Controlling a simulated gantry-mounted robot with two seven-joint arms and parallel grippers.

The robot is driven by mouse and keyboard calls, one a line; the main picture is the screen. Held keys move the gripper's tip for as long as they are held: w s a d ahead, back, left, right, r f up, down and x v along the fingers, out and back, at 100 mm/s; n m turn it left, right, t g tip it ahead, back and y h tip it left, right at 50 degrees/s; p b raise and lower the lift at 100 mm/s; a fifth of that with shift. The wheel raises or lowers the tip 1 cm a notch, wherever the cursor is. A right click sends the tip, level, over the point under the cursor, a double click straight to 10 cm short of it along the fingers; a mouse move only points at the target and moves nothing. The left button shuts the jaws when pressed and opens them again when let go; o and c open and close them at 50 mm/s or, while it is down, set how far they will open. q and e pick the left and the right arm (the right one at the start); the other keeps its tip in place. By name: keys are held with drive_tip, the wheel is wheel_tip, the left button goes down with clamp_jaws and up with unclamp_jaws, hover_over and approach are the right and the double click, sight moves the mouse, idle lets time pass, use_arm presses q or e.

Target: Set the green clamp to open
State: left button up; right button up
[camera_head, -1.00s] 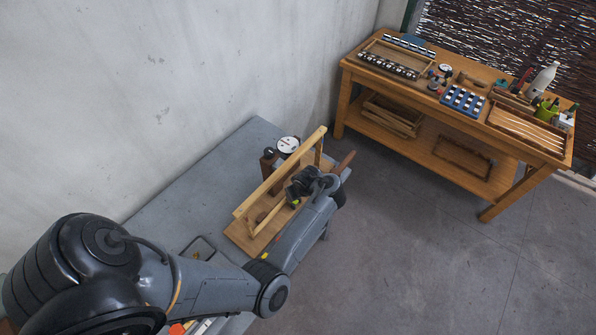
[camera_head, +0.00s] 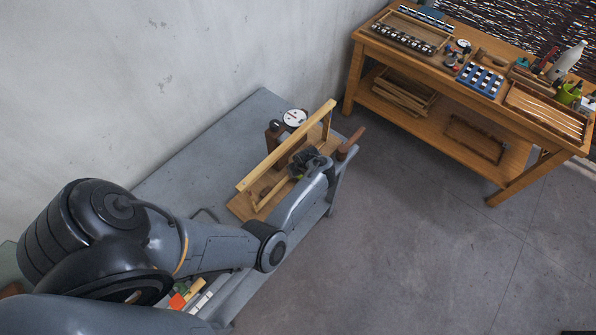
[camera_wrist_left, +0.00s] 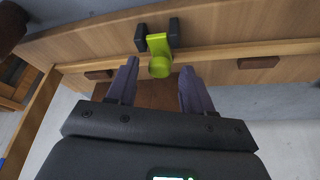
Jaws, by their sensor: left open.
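The green clamp (camera_wrist_left: 158,50) shows in the left wrist view as a bright yellow-green lever with a rounded end, seated between two black blocks (camera_wrist_left: 173,32) on a wooden bar. My left gripper (camera_wrist_left: 158,76) is open, its two purple-grey fingers apart on either side of the clamp's rounded end, with nothing held. I cannot tell whether the fingers touch it. In the head view my left gripper (camera_head: 309,167) is beside the wooden frame (camera_head: 287,148) on its board, and the clamp is mostly hidden by my arm. My right gripper is not in view.
The frame stands on a grey table (camera_head: 180,165) against the wall. A white round dial (camera_head: 295,117) and a brown wooden handle (camera_head: 351,142) are close by. Coloured blocks (camera_head: 182,297) lie near my arm. A wooden workbench (camera_head: 440,120) with tools stands beyond clear floor.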

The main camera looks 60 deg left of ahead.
use_arm(q)
drive_tip(key=shift+f, duration=0.2)
clamp_jaws()
idle(0.3)
